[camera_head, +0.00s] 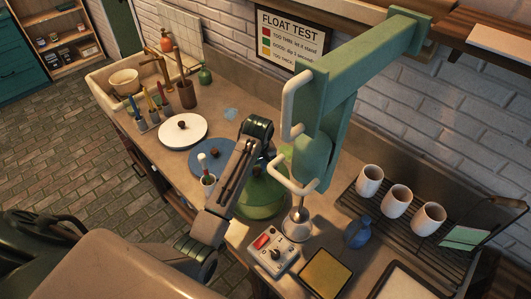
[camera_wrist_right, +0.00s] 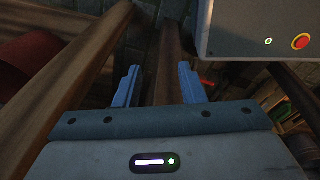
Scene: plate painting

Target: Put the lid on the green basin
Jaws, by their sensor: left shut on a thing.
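The green basin (camera_head: 258,208) stands on the counter under the mixer-like green stand. A green lid (camera_head: 262,184) shows over its top, partly hidden by my left arm and the stand. My left gripper (camera_head: 272,162) is over the basin, shut on the lid; its fingertips and the lid's knob are mostly hidden. I cannot tell whether the lid rests flush on the rim. My right gripper (camera_wrist_right: 158,86) is open and empty in the right wrist view.
The tall green stand (camera_head: 312,130) with its whisk (camera_head: 297,224) crowds the basin's right side. A control box (camera_head: 272,252), a blue jug (camera_head: 358,232) and white cups (camera_head: 396,200) on a rack are nearby. Brush pots and a sink (camera_head: 110,95) are at the upper left.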

